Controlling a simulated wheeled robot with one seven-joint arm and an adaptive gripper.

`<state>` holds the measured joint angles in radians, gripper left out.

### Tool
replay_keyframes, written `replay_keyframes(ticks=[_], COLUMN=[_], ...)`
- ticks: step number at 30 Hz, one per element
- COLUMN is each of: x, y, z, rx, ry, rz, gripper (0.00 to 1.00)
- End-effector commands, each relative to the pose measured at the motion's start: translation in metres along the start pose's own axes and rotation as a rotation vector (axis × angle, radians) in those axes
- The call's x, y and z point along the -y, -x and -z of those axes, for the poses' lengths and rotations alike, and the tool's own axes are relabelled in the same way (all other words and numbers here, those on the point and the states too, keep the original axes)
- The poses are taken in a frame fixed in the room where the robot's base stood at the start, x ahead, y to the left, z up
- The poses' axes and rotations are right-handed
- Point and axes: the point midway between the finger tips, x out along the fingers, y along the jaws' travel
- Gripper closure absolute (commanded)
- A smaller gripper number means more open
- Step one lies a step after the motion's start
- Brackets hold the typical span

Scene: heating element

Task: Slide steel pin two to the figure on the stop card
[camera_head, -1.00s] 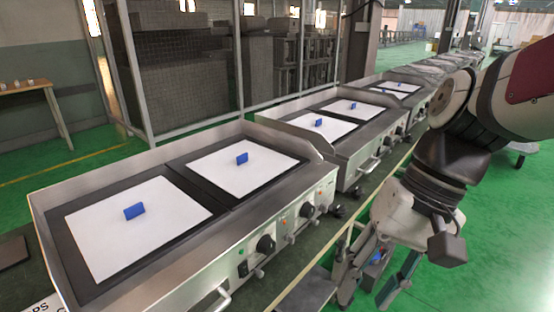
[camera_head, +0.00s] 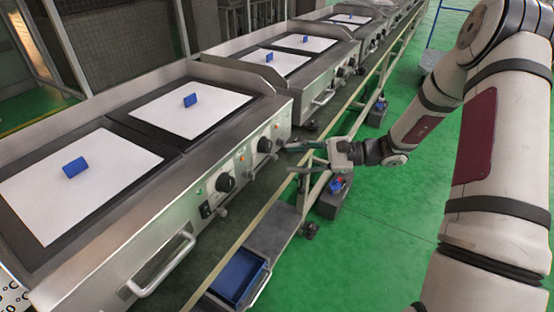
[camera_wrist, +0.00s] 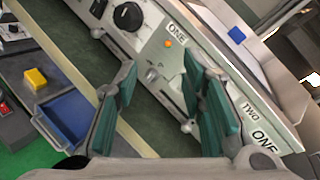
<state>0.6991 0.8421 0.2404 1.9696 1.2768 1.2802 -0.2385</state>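My gripper (camera_head: 296,157) is beside the front panel of the nearer griddle (camera_head: 196,262), at its right end. In the wrist view, my gripper (camera_wrist: 160,70) is open and empty, with green pads apart and the panel beyond them. A white card (camera_head: 12,298) with "°C" marks, perhaps the stop card, is cut off at the lower left.
Black knobs (camera_head: 225,182) and a bar handle (camera_head: 160,268) stick out from the panel. Blue blocks (camera_head: 190,100) stand on white sheets on the griddles. A blue bin (camera_head: 238,277) sits on a low shelf. Green floor (camera_head: 375,240) is open at the right.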

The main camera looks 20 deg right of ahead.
Motion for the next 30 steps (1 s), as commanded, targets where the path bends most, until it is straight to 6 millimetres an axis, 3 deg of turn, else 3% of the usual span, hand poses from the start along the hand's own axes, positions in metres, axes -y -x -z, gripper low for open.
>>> replay_keyframes(ticks=[1,6,12,20,30], x=[-0.002,-0.003,-0.009,-0.005,0.022], y=[0.004,0.02,0.033,0.024,-0.033], z=[0.027,0.095,0.142,0.151,0.157], rx=[0.001,-0.012,-0.029,-0.032,-0.032], ry=[-0.05,-0.172,-0.255,-0.268,-0.267], rz=[0.072,0.284,0.432,0.46,0.456], gripper=[0.63,0.63,0.63,0.63,0.63])
